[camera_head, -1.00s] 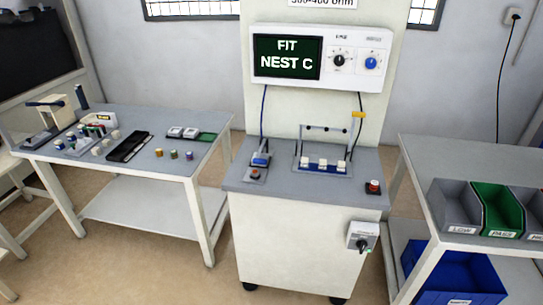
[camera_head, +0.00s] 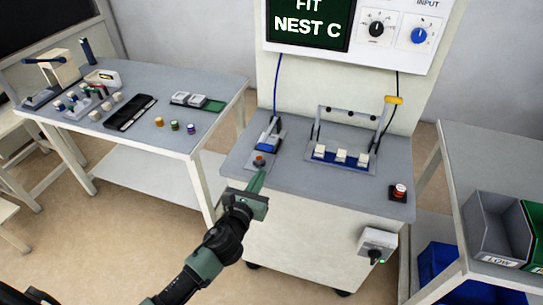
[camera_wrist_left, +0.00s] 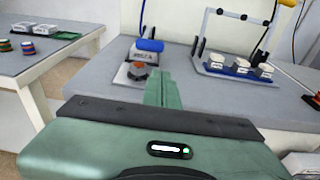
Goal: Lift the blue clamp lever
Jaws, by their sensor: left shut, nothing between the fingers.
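The blue clamp lever (camera_head: 270,129) sits on a small fixture with a red-orange button (camera_head: 259,162) in front of it, at the left of the white bench. In the left wrist view the blue lever (camera_wrist_left: 149,45) lies just beyond the fingers, above a white labelled block. My left gripper (camera_head: 258,181) is shut and empty, its fingers pointing at this fixture from the front. The fingers (camera_wrist_left: 161,88) look close to the button and apart from the lever; exact contact cannot be told. My right gripper is out of view.
A frame with a yellow handle (camera_head: 393,100) stands over several white blocks on a blue base (camera_head: 341,160). A red button (camera_head: 399,191) is at the bench's right. A table with parts (camera_head: 180,130) stands left; grey and green bins (camera_head: 495,225) stand right.

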